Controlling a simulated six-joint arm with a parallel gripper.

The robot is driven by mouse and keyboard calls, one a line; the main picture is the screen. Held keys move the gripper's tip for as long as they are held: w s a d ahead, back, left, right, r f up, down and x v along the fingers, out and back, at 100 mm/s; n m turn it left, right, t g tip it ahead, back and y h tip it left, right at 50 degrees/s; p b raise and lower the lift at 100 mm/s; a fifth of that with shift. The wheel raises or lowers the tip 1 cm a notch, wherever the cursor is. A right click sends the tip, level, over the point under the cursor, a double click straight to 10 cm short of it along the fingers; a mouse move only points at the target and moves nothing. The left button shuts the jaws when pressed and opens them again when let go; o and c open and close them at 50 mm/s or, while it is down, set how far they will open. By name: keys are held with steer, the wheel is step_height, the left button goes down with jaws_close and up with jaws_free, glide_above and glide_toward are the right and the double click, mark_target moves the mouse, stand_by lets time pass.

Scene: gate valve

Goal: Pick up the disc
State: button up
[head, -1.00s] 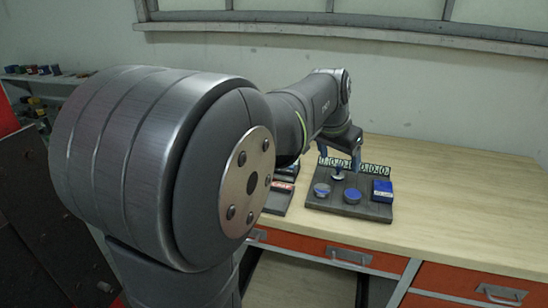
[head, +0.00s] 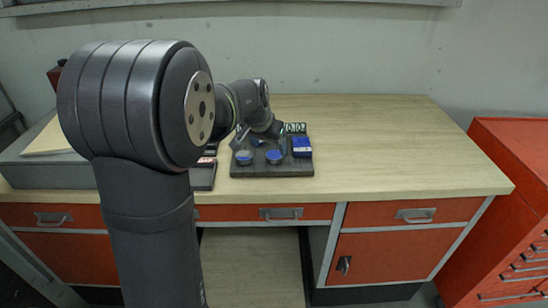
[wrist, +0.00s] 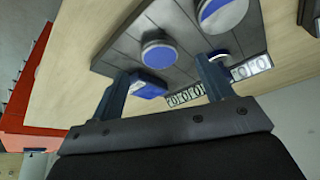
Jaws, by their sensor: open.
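Several round blue-topped discs sit on a dark grey board (head: 272,171) on the bench. In the head view, one disc (head: 243,157) is at the board's left, one (head: 274,157) is near its front middle, and a smaller blue one (head: 257,142) is behind them. I cannot tell which is the task's disc. My gripper (head: 260,138) is over the back of the board, open, with nothing visible between its fingers. In the wrist view, my gripper (wrist: 163,67) has its fingers spread, and the right finger partly covers one disc (wrist: 220,55).
A row of numbered tiles (wrist: 190,93) lines the board's back edge. The wooden bench (head: 400,140) is clear to the right. A red cabinet (head: 515,200) stands beyond it.

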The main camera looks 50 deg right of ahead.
mark_target(273, 155)
steer(key=x, duration=0.5)
steer(key=shift+s+d, duration=0.1)
steer(key=c, duration=1.3)
